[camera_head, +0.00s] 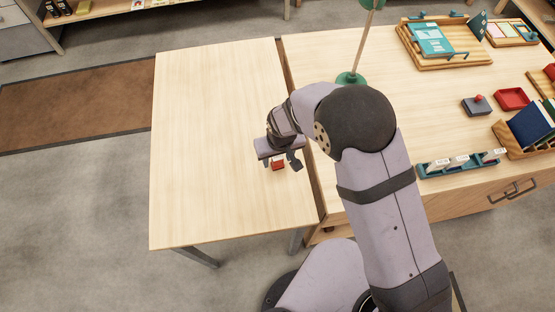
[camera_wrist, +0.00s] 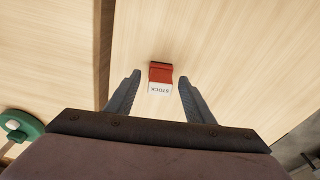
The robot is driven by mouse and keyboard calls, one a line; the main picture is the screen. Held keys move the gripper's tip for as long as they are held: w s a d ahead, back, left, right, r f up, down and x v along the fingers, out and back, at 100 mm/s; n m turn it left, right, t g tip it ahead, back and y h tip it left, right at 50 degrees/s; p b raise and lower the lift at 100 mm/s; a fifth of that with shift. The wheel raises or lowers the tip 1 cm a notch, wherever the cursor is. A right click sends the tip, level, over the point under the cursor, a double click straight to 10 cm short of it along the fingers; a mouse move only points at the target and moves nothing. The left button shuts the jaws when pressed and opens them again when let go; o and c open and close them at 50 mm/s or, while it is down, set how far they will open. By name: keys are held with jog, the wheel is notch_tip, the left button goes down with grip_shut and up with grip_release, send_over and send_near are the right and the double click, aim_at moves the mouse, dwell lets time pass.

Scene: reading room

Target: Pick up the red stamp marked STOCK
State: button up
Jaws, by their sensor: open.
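The red stamp (camera_wrist: 160,72) has a white face marked STOCK, which reads upside down in the wrist view. It also shows in the head view (camera_head: 278,166) as a small red block on the light wooden table, partly hidden by my gripper. My gripper (camera_wrist: 160,78) is open, with its two fingers apart. In the wrist view the stamp lies between the fingertips and a little beyond them, with a gap on each side. In the head view my gripper (camera_head: 279,163) is low over the table at the stamp. I cannot tell the exact height between them.
The left wooden table (camera_head: 205,130) is otherwise bare. A gap separates it from the right desk. A green-based post (camera_head: 351,78) stands on that desk near my arm. A teal rack (camera_head: 460,163), a red tray (camera_head: 512,98) and a wooden tray (camera_head: 472,57) lie further right.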

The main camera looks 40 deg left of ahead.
jog(key=c, duration=1.1)
jog(key=shift+r, duration=0.1)
jog(key=shift+r+b, duration=1.55)
jog(key=shift+r, duration=3.35)
